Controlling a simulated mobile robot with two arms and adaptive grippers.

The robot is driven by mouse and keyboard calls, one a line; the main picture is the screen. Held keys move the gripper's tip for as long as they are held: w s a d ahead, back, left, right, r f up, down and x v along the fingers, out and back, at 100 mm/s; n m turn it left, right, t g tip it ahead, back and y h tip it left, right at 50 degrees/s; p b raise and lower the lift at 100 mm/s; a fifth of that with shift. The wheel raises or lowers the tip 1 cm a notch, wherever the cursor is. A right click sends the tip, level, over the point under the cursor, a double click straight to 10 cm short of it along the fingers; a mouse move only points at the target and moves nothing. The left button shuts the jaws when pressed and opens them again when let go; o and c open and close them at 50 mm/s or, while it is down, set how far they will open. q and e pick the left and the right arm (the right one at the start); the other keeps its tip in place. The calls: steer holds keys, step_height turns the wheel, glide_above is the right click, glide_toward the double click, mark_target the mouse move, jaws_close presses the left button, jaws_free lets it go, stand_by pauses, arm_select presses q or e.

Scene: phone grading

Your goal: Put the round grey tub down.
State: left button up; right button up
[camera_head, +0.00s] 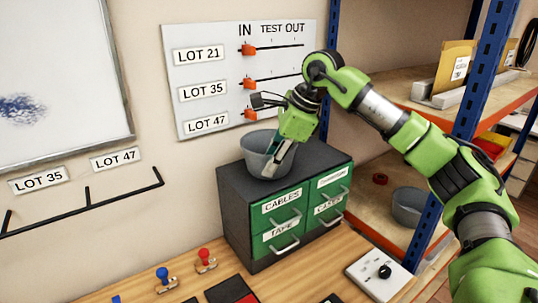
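A round grey tub (257,159) is over the top of the dark cabinet (235,212), upright. It looks to rest on the cabinet top or hang just above it; I cannot tell which. My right gripper (283,158) points down at the tub's right rim, with its fingers about the wall, and appears shut on it. The fingers partly hide the tub's right side. My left gripper is not in view.
The cabinet has green drawers with labels and handles. A blue-post shelf rack (331,60) stands right, with another grey tub (408,207) on a lower shelf. A panel with sliders (240,75) hangs behind. Stamps (205,260) and a switch box (379,276) are on the wooden bench.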

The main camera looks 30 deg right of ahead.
jaws_close()
steer(key=shift+r, duration=0.1)
